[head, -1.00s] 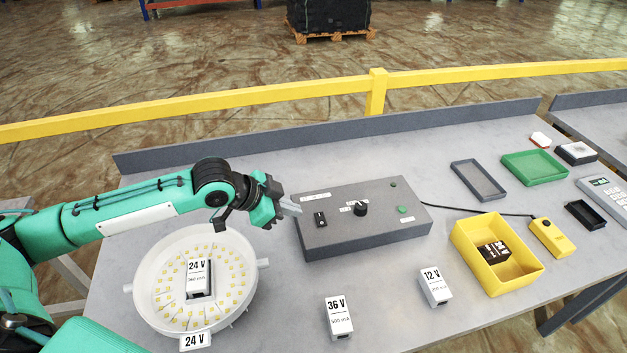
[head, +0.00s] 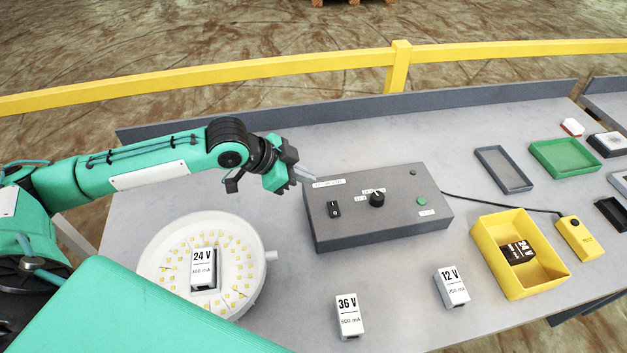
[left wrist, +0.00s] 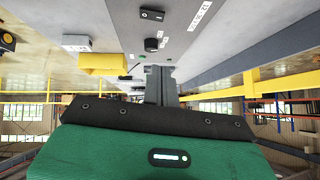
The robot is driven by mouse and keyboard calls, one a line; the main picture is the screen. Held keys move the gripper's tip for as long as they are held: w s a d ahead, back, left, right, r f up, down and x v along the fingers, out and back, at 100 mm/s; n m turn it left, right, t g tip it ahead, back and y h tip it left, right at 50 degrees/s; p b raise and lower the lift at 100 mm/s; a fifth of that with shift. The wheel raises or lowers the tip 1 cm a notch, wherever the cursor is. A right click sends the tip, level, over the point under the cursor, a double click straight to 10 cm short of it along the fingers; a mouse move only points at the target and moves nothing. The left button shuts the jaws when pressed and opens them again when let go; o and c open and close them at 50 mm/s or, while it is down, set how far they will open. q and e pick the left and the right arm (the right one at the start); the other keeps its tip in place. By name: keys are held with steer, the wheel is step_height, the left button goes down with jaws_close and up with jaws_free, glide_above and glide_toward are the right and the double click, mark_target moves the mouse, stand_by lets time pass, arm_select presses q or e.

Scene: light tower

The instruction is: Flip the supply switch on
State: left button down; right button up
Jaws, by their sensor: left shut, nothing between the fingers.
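The grey supply box (head: 378,223) lies on the bench in the head view. Its black rocker switch (head: 333,209) is on the left of the top face, with a black knob (head: 377,199) to its right. The switch also shows in the left wrist view (left wrist: 152,14). My left gripper (head: 304,174) is shut and empty, with its fingertips near the box's back left corner, behind and left of the switch. I cannot tell whether they touch the box. The switch's position is too small to read. My right gripper is not in view.
A round white lamp (head: 256,290) holding a 24 V block (head: 203,269) sits front left. A 36 V block (head: 349,316) and a 12 V block (head: 452,287) stand in front of the box. A yellow bin (head: 490,270) and yellow pendant (head: 578,238) are at right.

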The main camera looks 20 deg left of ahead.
arm_select(q)
steer(key=p, duration=0.2)
glide_above(329, 203)
steer(key=f, duration=0.6)
steer(key=shift+s+d, duration=0.2)
steer(key=f, duration=0.1)
steer(key=f+p, duration=0.1)
steer(key=f, duration=0.1)
steer(key=shift+w+a+f, duration=0.15)
steer(key=shift+a+f, duration=0.05)
steer(key=shift+f, duration=0.4)
steer(key=shift+w+a+f, duration=0.1)
steer(key=shift+w+f, duration=0.05)
steer(key=shift+f, duration=0.2)
steer(key=shift+r, duration=0.1)
